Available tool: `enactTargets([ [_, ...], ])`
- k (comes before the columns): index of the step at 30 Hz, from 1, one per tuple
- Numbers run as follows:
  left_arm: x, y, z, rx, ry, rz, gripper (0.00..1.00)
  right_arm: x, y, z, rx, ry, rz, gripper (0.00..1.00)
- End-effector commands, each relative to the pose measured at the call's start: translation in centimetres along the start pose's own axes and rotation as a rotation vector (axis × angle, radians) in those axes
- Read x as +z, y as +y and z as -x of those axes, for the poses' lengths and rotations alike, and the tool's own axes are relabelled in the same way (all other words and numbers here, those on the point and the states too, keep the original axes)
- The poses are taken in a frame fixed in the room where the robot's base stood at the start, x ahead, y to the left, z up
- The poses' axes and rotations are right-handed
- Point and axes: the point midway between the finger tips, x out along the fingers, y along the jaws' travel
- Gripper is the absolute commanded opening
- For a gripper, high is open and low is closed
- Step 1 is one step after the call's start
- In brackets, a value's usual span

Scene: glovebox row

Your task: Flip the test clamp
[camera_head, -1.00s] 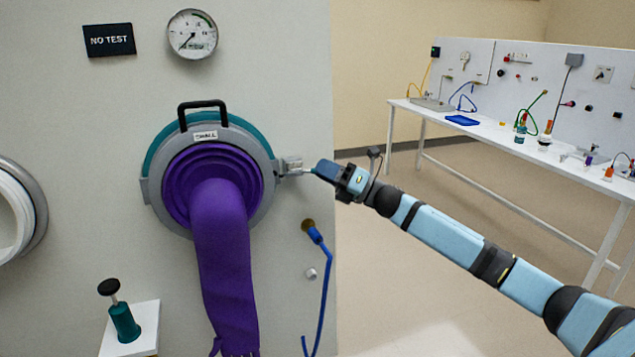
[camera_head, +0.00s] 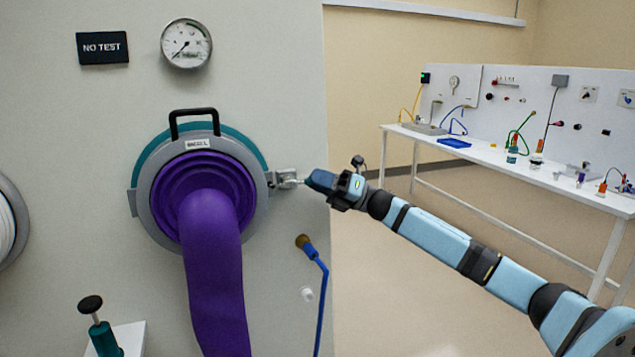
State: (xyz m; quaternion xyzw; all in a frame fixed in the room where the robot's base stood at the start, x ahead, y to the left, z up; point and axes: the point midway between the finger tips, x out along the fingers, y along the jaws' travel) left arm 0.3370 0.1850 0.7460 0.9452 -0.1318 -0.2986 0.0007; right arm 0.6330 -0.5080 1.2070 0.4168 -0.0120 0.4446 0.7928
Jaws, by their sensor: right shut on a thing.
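The test clamp (camera_head: 285,179) is a small silver-grey latch on the right rim of the round glove port ring (camera_head: 260,205). My right gripper (camera_head: 307,181) reaches in from the right and is shut on the clamp's lever end. The fingertips are small here and partly hidden by the dark gripper body. The purple glove (camera_head: 212,260) hangs out of the port, and a black handle (camera_head: 194,114) arches over the ring's top. My left gripper is out of view.
A blue hose (camera_head: 322,300) with a brass end hangs below the clamp. A teal plunger (camera_head: 103,335) stands at the lower left. A gauge (camera_head: 186,43) and a NO TEST sign (camera_head: 103,47) are above. A white bench (camera_head: 510,170) stands at the back right.

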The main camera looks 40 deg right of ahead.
Motion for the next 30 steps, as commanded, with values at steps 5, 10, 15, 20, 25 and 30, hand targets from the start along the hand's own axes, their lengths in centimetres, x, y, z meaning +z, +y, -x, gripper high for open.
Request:
enactTargets([
  [5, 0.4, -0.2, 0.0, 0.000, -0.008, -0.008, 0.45, 0.0, 0.1, -0.1, 0.002, 0.000, 0.000, 0.26],
  [10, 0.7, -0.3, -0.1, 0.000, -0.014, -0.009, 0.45, 0.0, 0.0, 0.0, 0.001, 0.000, 0.000, 0.26],
  [15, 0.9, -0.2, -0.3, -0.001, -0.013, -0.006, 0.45, -0.1, -0.1, 0.7, -0.001, 0.000, 0.000, 0.26],
  [20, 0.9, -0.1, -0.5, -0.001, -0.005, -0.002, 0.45, -0.2, -0.2, 3.1, -0.003, 0.001, -0.001, 0.26],
  [25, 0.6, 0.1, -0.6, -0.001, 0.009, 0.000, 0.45, -0.3, -0.3, 6.7, -0.004, 0.001, -0.002, 0.26],
  [30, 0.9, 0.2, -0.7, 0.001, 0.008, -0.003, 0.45, -0.2, -0.2, 9.9, -0.002, 0.000, -0.003, 0.26],
])
